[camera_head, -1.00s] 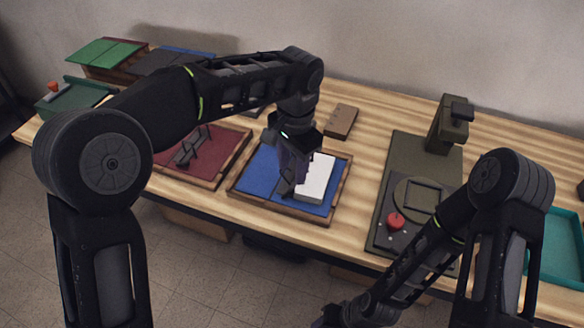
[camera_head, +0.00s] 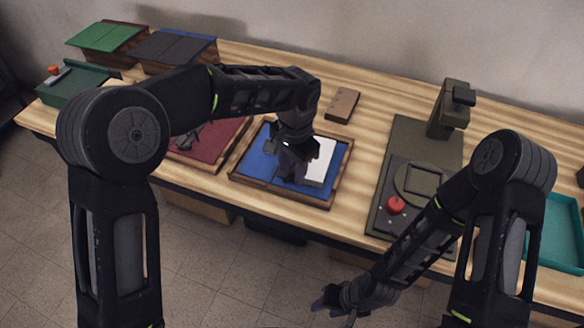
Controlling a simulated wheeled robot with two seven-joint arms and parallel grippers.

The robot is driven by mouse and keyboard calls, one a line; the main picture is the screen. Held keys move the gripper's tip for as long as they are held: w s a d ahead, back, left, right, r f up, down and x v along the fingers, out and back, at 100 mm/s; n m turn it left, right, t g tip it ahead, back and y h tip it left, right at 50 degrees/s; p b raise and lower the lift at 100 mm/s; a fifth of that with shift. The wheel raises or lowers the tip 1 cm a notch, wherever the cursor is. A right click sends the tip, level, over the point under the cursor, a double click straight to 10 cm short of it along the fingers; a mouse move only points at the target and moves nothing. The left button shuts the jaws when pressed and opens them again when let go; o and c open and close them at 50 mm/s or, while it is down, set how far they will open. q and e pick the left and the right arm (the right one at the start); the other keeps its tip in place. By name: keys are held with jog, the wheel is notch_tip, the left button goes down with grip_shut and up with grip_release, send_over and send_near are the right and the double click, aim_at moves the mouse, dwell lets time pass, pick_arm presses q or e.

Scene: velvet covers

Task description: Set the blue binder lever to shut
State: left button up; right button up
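The blue binder (camera_head: 257,163) lies open in a wooden-rimmed tray at the middle of the table, with a white block of paper (camera_head: 319,158) on its right part. My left gripper (camera_head: 288,177) is over the middle of the binder, just left of the paper. The gripper and wrist hide the binder's lever, and the fingers are too dark and small to tell open from shut. My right gripper (camera_head: 332,308) hangs low in front of the table, far from the binder; its finger state is unclear.
A red binder (camera_head: 212,143) in a tray lies to the left. A dark green press machine (camera_head: 412,172) with a red knob stands to the right. A teal tray (camera_head: 556,235) is at far right, a small brown block (camera_head: 341,105) behind. Green and dark covers (camera_head: 107,37) are stacked back left.

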pick_arm(q)
jog(key=shift+f, duration=0.25)
grip_shut()
dwell(0.3)
